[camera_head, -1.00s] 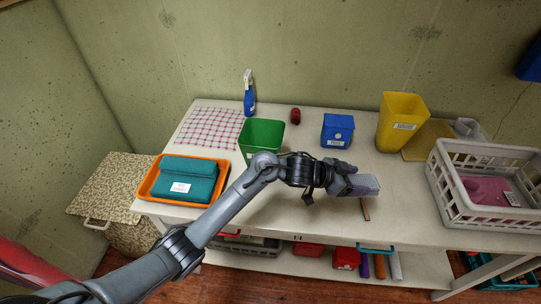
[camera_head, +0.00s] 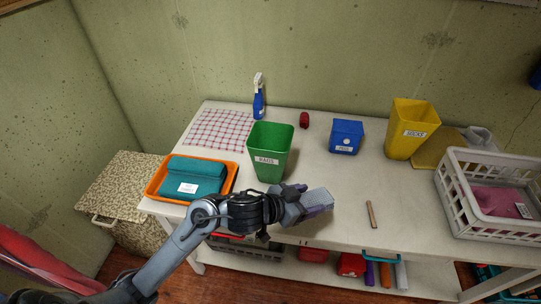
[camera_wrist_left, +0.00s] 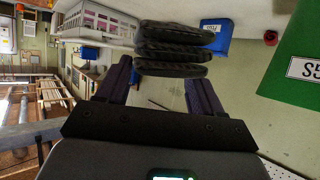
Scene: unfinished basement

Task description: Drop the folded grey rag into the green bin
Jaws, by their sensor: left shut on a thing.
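The folded grey rag (camera_head: 317,200) is held in my left gripper (camera_head: 300,203), above the front part of the white table. In the left wrist view the rag (camera_wrist_left: 172,48) shows as a dark folded stack at the gripper's fingers (camera_wrist_left: 160,88). The green bin (camera_head: 270,155), with a RAGS label, stands upright and open-topped on the table, just behind and left of the gripper. The green bin (camera_wrist_left: 295,55) also fills the right edge of the left wrist view. The rag is outside the bin. My right gripper is not in view.
An orange tray (camera_head: 228,188) with a teal folded cloth (camera_head: 195,175) lies left of the bin. A blue box (camera_head: 346,136), yellow SOCKS bin (camera_head: 411,130) and white crate (camera_head: 482,222) stand to the right. A spray bottle (camera_head: 258,100) stands behind. A brown stick (camera_head: 372,214) lies on bare table.

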